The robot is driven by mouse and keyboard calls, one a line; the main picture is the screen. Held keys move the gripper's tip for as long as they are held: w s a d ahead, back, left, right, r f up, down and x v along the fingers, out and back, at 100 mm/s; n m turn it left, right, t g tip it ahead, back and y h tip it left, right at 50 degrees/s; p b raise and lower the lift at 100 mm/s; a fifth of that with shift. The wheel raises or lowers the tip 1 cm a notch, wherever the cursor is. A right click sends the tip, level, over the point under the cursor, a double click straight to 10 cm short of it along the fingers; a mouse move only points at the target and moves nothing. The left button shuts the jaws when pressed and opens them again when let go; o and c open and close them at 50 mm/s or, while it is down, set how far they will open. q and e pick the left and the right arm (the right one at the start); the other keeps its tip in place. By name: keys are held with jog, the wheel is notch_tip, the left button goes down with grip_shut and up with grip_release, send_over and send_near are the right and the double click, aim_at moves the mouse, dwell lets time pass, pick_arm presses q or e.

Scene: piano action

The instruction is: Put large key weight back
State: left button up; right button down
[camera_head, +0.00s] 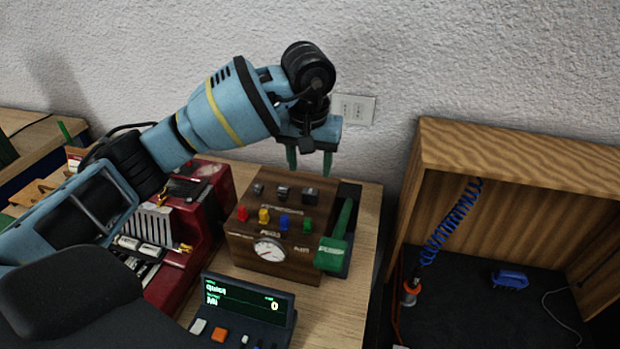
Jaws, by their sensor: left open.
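A wooden box (250,243) stands on the table with a row of small dark metal weights along the back of its top. The rightmost weight (310,196) looks the largest; a middle one (282,193) and a left one (258,189) sit beside it. My left gripper (310,172) points down with its green fingers apart, above and behind the rightmost weight. Nothing shows between the fingers. I cannot tell the exact height of the fingertips over the box. My right gripper is not in view.
Red, yellow, blue and green pieces stand on the box front, above a dial (269,249). A green-handled tool (332,252) sits at its right. A display unit (243,307) is in front, a red machine (213,208) left, an open wooden cabinet (520,155) right.

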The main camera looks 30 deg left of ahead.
pick_arm(q)
jog(key=r, duration=0.4)
jog(key=shift+s+d+r, duration=0.15)
jog(key=shift+s+r, duration=0.15)
jog(key=shift+r, duration=0.1)
jog(key=shift+s+f, duration=0.1)
